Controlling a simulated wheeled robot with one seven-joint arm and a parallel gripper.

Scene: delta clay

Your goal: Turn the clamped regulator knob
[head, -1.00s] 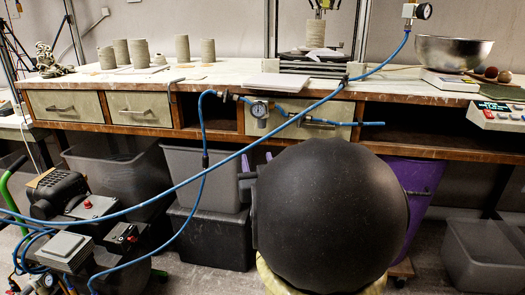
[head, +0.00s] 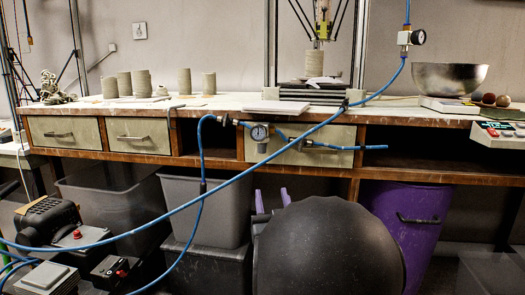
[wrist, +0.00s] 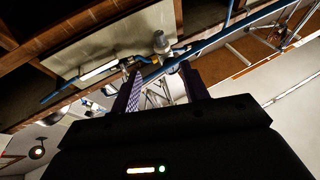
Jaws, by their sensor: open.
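A regulator with a round dial gauge (head: 259,132) and a pale bowl below it sits at the bench's front edge, before a drawer, with blue hose on both sides. I cannot make out its knob clearly. My gripper's two purple fingertips (head: 273,198) show below the regulator, above a large black rounded shape that hides the rest of the gripper. In the wrist view my gripper (wrist: 160,69) is open and empty. The regulator (wrist: 161,42) shows there beyond the fingertips, roughly in line with the gap. Touching cannot be seen.
Blue hose (head: 140,233) crosses in front of the bench (head: 90,152). Grey bins (head: 204,205) and a purple bin (head: 410,215) stand underneath. A second gauge (head: 418,37) is at the upper right. A metal bowl (head: 450,76) and clay cylinders (head: 141,82) stand on top.

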